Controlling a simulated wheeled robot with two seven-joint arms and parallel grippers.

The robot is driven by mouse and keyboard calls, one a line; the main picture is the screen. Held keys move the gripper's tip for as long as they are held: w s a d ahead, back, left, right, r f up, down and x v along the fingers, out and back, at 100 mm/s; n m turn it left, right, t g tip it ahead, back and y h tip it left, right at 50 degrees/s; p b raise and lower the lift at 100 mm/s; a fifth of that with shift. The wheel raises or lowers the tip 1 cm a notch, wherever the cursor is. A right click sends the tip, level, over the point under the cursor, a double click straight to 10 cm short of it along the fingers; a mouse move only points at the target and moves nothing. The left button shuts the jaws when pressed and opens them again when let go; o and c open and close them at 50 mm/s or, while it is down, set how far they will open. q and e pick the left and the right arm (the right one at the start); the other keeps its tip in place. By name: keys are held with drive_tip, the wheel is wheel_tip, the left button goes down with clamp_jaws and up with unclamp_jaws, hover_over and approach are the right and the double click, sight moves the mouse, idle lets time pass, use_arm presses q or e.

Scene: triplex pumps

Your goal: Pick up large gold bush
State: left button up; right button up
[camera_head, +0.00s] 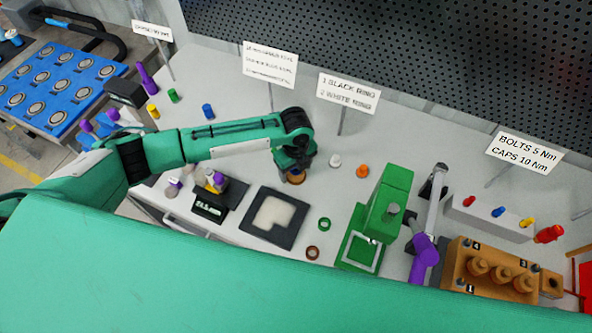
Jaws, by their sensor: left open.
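My left arm reaches in from the left over the white bench. Its left gripper (294,171) points down at the middle of the bench and is open. A small gold-brown round piece (295,179) shows right under the gripper; it looks like the large gold bush. The gripper hides most of it, so I cannot tell whether the fingers are around it or above it. My right gripper is not in view.
A white piece (335,160) and an orange piece (362,171) stand just right of the gripper. A black tray with a pale pad (273,214), a green press (388,205) and a brown pump block (490,270) are nearby. Sign posts stand behind.

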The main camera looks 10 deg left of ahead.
use_arm(q)
drive_tip(key=shift+f, duration=0.15)
drive_tip(key=c, duration=1.2)
drive_tip(key=shift+o, duration=0.2)
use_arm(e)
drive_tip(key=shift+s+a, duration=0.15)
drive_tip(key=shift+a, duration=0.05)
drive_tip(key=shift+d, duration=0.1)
